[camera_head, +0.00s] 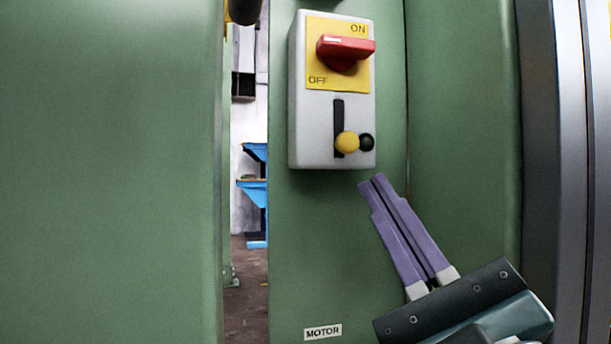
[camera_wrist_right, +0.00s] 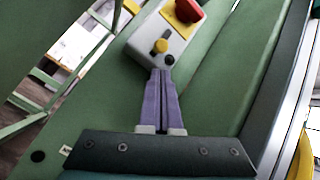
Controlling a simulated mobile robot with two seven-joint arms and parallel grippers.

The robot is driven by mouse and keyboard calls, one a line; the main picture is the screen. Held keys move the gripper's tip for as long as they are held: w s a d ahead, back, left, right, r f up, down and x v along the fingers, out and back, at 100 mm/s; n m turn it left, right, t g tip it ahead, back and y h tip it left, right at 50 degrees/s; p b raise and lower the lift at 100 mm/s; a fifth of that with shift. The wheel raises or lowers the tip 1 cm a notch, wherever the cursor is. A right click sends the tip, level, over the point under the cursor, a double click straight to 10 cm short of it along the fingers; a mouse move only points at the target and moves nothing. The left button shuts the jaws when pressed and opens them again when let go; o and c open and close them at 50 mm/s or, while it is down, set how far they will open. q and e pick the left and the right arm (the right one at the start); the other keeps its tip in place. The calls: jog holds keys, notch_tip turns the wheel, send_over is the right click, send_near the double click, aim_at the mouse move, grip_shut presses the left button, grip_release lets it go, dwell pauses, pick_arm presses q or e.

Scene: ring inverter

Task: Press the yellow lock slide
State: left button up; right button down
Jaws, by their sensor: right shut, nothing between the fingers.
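The yellow lock slide (camera_head: 347,142) is a round yellow knob at the lower end of a dark vertical slot on a grey switch box (camera_head: 305,130). It also shows in the right wrist view (camera_wrist_right: 160,46), just beyond the fingertips. A small black knob (camera_head: 367,142) sits right beside it. A red rotary handle (camera_head: 345,50) lies horizontally on the yellow ON/OFF plate (camera_head: 322,81) above. My right gripper (camera_head: 373,184) is shut and empty, its purple fingers pointing up at the box from below, slightly under the yellow knob. My left gripper is not in view.
The box is mounted on a green panel (camera_head: 310,250) with a MOTOR label (camera_head: 322,332) low down. A large green panel (camera_head: 110,170) stands at left, with a gap behind it showing blue furniture (camera_head: 254,190). A grey metal post (camera_head: 560,150) stands at right.

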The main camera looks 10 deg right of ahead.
aim_at(344, 143)
jog(key=shift+w+a+r, duration=0.1)
jog(key=shift+a+r, duration=0.15)
jog(key=shift+r, duration=0.25)
jog(key=shift+w+a+r, duration=0.1)
jog(key=shift+a+r, duration=0.15)
jog(key=shift+r, duration=0.2)
jog(key=shift+s, duration=0.1)
notch_tip(344, 143, up, 4)
jog(key=p, duration=0.4)
jog(key=shift+f, duration=0.2)
jog(key=shift+f, duration=0.1)
